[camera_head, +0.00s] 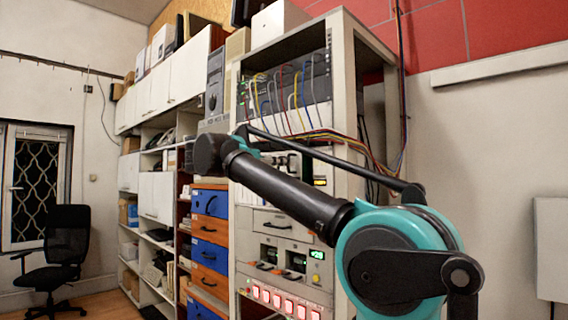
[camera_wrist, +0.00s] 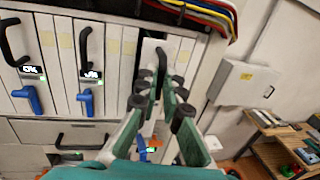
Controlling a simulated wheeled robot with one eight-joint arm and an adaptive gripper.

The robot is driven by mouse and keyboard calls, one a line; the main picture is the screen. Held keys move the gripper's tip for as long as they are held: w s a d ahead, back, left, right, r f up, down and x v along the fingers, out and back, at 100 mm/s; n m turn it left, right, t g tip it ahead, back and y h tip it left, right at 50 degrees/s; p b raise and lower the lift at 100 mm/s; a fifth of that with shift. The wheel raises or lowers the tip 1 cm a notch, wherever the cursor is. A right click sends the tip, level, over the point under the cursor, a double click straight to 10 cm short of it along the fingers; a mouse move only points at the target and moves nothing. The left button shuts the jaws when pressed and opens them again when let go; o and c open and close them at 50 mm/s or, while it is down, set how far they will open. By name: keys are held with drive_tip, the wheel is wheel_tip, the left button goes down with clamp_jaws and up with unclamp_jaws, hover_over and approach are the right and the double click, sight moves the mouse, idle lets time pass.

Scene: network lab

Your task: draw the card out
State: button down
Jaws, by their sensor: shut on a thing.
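In the head view, my arm crosses the rack (camera_head: 343,75) and the grip is not clear there.
Other cards to the left carry black handles, small displays (camera_wrist: 91,75) and blue levers (camera_wrist: 85,101). Coloured cables (camera_wrist: 205,12) run above the cards. A grey wall box (camera_wrist: 243,84) and a low wooden table (camera_wrist: 283,131) are on the right. Blue drawers (camera_head: 209,203) stand left of the rack.

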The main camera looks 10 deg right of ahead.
drive_tip(key=c, duration=1.7)
unclamp_jaws()
drive_tip(key=shift+a, duration=0.1)
drive_tip(key=v, duration=1.2)
